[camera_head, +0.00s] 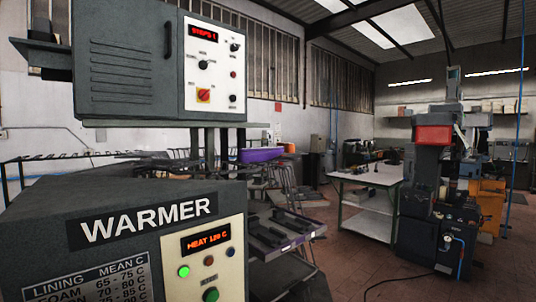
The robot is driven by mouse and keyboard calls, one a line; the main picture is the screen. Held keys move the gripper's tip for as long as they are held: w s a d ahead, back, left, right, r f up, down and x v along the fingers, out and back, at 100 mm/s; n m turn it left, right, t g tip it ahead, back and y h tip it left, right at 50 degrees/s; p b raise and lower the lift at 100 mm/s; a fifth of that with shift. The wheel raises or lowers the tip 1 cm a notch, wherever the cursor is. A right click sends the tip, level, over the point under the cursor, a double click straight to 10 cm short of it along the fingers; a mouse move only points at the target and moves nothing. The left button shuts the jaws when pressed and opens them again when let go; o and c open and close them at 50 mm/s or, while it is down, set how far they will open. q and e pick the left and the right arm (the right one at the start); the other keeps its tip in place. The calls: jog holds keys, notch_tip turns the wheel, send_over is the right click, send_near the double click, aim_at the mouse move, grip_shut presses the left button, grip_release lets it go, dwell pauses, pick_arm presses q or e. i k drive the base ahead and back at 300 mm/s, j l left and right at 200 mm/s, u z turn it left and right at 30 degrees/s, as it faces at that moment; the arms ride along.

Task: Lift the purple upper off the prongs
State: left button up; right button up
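The purple upper (262,154) is small in the view, just right of the gap between the grey machine's upper and lower housings. It lies roughly level, and its left end is close to the machine's frame. What bears it from below is too small to make out. A rack with a row of dark prongs (60,157) sticks out at the left, in the gap between the housings. I cannot tell whether the upper touches any prongs. Neither of my grippers shows in this view.
The lower housing marked WARMER (120,242) fills the near left, with the upper control housing (130,65) above it. A dark tray cart (285,232) stands right of it. A white table (368,180) and a tall machine (436,190) stand farther right. Brown floor between is open.

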aim_at(248, 155)
jog(key=i+l+z, duration=0.1)
jog(key=i+l, duration=0.45)
jog(key=i+l+z, duration=0.1)
jog(key=i+l, duration=0.4)
jog(key=i, duration=0.2)
